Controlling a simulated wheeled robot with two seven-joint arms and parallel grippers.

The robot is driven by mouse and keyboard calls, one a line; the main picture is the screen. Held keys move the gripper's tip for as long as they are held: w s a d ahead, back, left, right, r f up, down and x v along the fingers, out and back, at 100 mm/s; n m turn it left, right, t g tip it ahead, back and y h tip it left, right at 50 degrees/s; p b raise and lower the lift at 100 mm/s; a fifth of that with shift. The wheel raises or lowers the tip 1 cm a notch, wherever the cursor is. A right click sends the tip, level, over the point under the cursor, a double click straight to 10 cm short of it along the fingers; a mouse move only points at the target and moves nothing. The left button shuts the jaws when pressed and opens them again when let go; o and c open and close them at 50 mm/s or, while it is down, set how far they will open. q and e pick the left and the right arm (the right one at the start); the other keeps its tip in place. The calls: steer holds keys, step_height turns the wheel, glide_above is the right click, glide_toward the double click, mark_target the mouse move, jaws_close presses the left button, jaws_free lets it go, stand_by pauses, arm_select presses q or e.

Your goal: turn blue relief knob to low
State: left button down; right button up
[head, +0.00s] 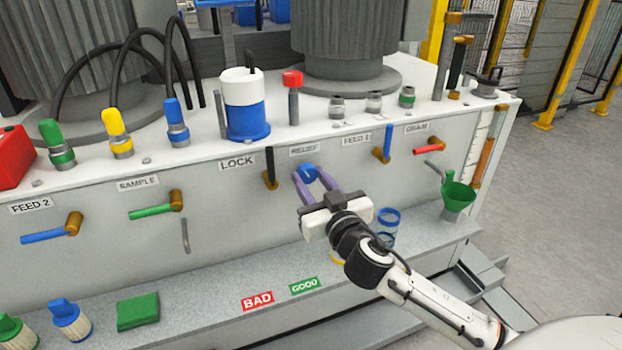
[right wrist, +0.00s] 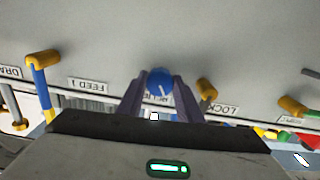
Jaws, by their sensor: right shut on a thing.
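The blue relief knob (head: 308,173) sits on the front panel below the RELIEF label (head: 303,150). In the right wrist view the knob (right wrist: 160,83) shows a white pointer line on its face, and the RELIEF label is mostly hidden behind my fingers. My right gripper (head: 316,179) reaches the panel with its purple fingers on either side of the knob, shut on it. It also shows in the right wrist view (right wrist: 160,95), with the knob between the fingertips. Any low mark around the knob is too small or hidden to read. My left gripper is not in view.
The blue FEED 1 lever (head: 386,145) and red DRAIN lever (head: 428,147) are to the right. A blue-rimmed jar (head: 387,222) and a green funnel (head: 457,199) stand right of my gripper.

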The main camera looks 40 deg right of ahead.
steer(key=shift+n+p, duration=0.3)
steer(key=shift+n, duration=0.7)
steer(key=n+p, duration=0.2)
steer(key=n, duration=0.2)
steer(key=shift+d+r+p, duration=0.1)
steer(key=shift+p, duration=0.2)
steer(key=n+p, duration=0.1)
steer(key=n, duration=0.2)
steer(key=shift+n, duration=0.3)
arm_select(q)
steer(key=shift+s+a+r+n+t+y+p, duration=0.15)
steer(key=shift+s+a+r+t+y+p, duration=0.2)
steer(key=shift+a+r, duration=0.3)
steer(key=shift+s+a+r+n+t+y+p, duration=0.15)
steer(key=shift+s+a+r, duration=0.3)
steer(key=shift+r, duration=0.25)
arm_select(e)
steer(key=shift+n, duration=1)
steer(key=o, duration=1)
steer(key=shift+o, duration=0.2)
